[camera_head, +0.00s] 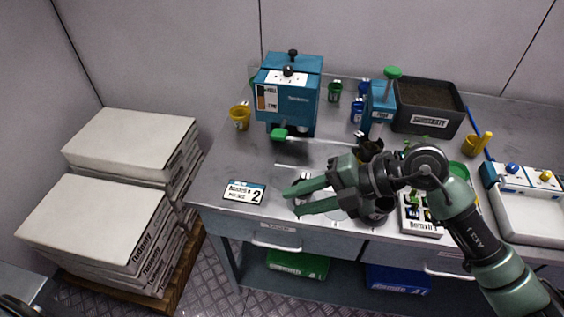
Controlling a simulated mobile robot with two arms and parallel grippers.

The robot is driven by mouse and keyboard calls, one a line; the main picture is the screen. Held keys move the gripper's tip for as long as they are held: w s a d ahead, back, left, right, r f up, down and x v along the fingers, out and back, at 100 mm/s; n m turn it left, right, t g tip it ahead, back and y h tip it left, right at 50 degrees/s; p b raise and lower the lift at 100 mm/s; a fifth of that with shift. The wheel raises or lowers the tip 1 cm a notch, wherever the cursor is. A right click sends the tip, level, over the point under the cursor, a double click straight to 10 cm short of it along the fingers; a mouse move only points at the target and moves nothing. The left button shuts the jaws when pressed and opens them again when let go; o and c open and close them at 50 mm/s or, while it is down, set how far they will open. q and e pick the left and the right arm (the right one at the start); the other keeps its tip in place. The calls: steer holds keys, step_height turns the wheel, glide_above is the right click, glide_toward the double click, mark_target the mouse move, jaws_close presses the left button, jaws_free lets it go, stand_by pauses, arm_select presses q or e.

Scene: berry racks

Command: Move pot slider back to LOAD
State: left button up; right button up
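I cannot read a LOAD mark, and I cannot tell for certain which part is the pot slider. A blue machine (289,97) with black knobs on top stands at the back left of the bench. A green handle (279,134) sticks out at its lower front, beside a pale strip on the bench top. My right gripper (293,200) is over the front of the bench, pointing left, with its two green fingers apart and nothing seen between them. It is in front of the green handle and apart from it. My wrist hides part of the bench middle. My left gripper is not in view.
A label card with a 2 (244,193) lies at the bench's front left. A yellow pot (240,117) and a green pot (335,91) flank the machine. A soil bin (429,122) stands at the back right.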

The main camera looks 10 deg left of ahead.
steer(key=a+r+m+t+y, duration=0.1)
steer(key=a+r+y, duration=0.2)
steer(key=r+y, duration=0.4)
step_height(320, 180, up, 3)
steer(key=shift+s+a+r+m+t, duration=0.1)
steer(key=shift+s+a+m+t, duration=0.25)
steer(key=shift+s+t, duration=0.1)
